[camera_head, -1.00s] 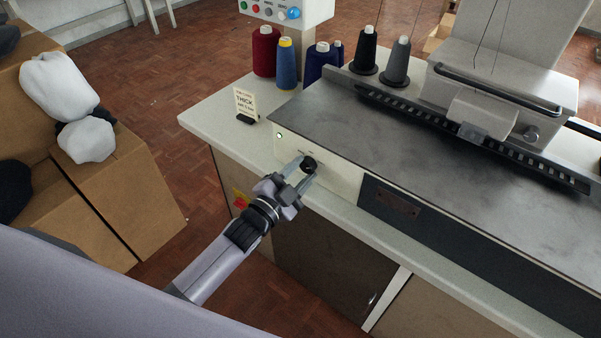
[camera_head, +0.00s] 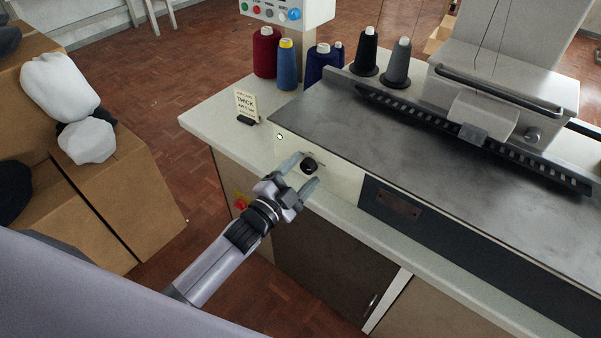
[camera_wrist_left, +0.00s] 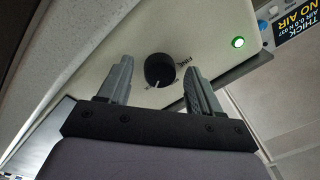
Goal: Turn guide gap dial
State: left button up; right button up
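The guide gap dial is a black round knob (camera_head: 309,166) on the cream front panel (camera_head: 345,183) of the machine. In the left wrist view the knob (camera_wrist_left: 159,70) shows a pale pointer mark at its lower left, and the lettering "FINE" beside it. My left gripper (camera_head: 304,173) is open, its fingers apart on either side of the knob. In the left wrist view the fingers (camera_wrist_left: 157,85) are clear of the knob, with gaps on both sides. My right gripper is not in view.
A lit green lamp (camera_head: 280,136) sits on the panel, also in the wrist view (camera_wrist_left: 238,42). A sign reading "THICK" (camera_head: 246,104) stands on the worktop. Thread cones (camera_head: 287,65) stand behind the dark metal plate (camera_head: 400,130). Cardboard boxes (camera_head: 130,195) are at left.

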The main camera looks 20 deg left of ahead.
pick_arm(q)
jog(key=v, duration=0.7)
dwell(0.3)
jog(key=shift+s, duration=0.1)
dwell(0.3)
jog(key=s+a+f+n+g+y, duration=0.1)
jog(key=s+f+n+g, duration=0.2)
jog(key=s, duration=0.6)
jog(key=s+a+f+n+g+y, duration=0.1)
jog(key=s+f+n+g+y, duration=0.1)
jog(key=s+f+n+g, duration=0.2)
jog(key=s+f+n, duration=0.3)
jog(key=s+n, duration=0.1)
jog(key=s, duration=0.1)
jog(key=shift+f+y, duration=0.3)
jog(key=shift+w, duration=0.1)
dwell(0.5)
jog(key=shift+d, duration=0.1)
jog(key=c, duration=0.5)
